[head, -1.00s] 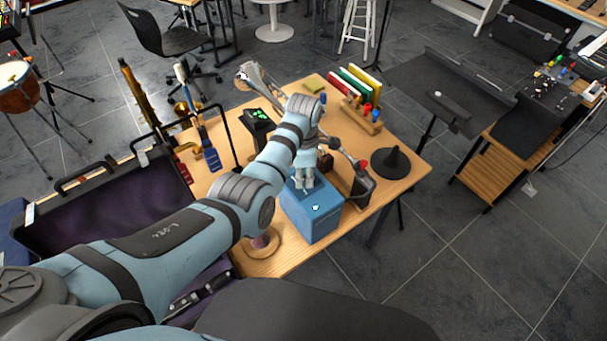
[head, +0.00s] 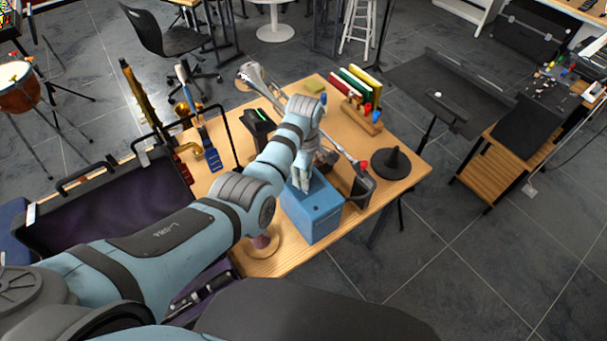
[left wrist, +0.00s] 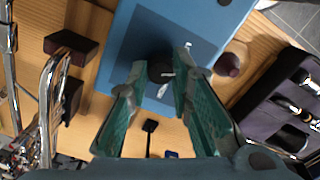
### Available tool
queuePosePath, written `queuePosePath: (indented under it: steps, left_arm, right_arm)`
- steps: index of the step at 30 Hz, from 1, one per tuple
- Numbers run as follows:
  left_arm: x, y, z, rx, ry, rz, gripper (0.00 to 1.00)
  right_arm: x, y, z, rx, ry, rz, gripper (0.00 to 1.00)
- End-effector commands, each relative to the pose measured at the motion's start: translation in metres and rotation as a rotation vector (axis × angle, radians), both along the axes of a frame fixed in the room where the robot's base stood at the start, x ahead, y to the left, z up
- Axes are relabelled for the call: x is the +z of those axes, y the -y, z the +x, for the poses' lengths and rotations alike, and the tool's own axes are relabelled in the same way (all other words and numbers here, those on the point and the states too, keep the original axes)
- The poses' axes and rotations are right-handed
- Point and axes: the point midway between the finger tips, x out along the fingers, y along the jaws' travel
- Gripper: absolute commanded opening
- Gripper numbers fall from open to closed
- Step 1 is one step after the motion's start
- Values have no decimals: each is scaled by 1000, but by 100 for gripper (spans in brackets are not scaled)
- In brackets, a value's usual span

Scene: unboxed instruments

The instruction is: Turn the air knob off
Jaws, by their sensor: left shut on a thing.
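The air knob (left wrist: 159,71) is a small black knob with a white mark, on the face of a blue box (head: 318,214). The box also shows in the left wrist view (left wrist: 200,20). My left gripper (head: 302,184) points down at the top of the box. In the left wrist view its green-padded fingers (left wrist: 160,75) are on both sides of the knob and shut on it. The knob is hidden by the gripper in the head view. My right gripper is not in view.
The box stands on a wooden table (head: 285,262). A black device with a green display (head: 258,122) is behind it. A black cone (head: 392,163) and a metal instrument are to the right. An open purple-lined case (head: 110,205) lies at the left.

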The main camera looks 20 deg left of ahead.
Motion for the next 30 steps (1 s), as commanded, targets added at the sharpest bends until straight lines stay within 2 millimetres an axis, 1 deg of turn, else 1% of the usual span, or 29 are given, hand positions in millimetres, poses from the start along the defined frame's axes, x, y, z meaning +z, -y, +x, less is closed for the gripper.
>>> queuePosePath:
  steps: [1,6,15,21,30]
  left_arm:
    - [-4,1,-4,-42,-13,-1,0]
    - [-4,1,-4,-190,-13,-2,0]
    - [-4,1,-5,-381,-14,-2,0]
    - [-5,1,-5,-444,-15,-3,0]
    - [-5,0,-5,-467,-15,-3,0]
  right_arm:
    - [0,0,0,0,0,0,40]
    - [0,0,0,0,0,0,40]
    - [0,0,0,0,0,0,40]
    - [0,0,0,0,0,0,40]
    - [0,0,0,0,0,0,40]
